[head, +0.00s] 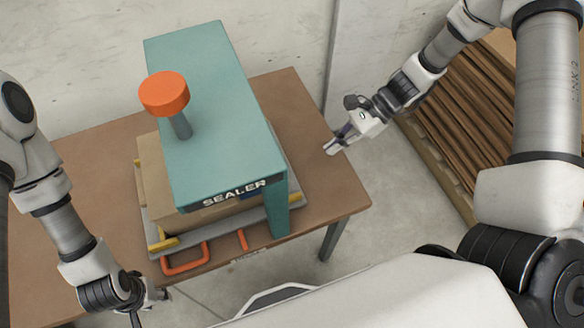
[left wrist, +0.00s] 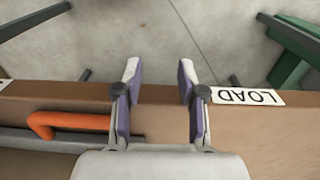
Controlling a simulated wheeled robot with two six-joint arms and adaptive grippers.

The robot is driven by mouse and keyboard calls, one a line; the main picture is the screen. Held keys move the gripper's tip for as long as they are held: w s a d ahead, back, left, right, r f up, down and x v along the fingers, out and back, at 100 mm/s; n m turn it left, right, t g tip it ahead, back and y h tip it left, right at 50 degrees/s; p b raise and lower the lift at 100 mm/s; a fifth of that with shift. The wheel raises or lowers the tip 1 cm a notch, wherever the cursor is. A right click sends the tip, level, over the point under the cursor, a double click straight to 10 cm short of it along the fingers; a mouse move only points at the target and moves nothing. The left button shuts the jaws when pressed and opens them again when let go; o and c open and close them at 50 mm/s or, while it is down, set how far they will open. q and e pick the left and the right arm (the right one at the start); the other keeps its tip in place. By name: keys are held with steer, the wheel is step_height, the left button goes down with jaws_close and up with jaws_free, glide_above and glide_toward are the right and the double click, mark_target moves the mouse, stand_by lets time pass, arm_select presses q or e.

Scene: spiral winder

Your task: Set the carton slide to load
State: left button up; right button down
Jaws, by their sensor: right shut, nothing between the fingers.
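The carton slide (head: 152,228) is a grey tray with yellow corner pieces under the teal sealer (head: 222,110). A brown carton (head: 152,180) sits on it, partly hidden by the sealer. Its orange handle (head: 186,260) sticks out at the table's front; it also shows at the left of the left wrist view (left wrist: 62,122). A white LOAD label (left wrist: 248,97) is on the table's front edge. My left gripper (left wrist: 159,68) is open and empty over that edge, between handle and label, touching neither.
The brown table (head: 325,185) has bare room right of the sealer. An orange knob (head: 164,94) tops the sealer. A short orange mark (head: 242,240) lies near the handle. A pallet of flat cardboard (head: 455,110) stands at the right.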

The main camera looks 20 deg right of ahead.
glide_toward(292, 180)
steer(key=x, duration=0.4)
steer(key=shift+d+f, duration=0.1)
steer(key=shift+d, duration=0.05)
steer(key=a, duration=0.2)
steer(key=a+p, duration=0.1)
steer(key=a, duration=0.1)
steer(key=shift+s+f, duration=0.1)
steer(key=shift+f, duration=0.25)
steer(key=shift+a, duration=0.45)
steer(key=shift+f, duration=0.1)
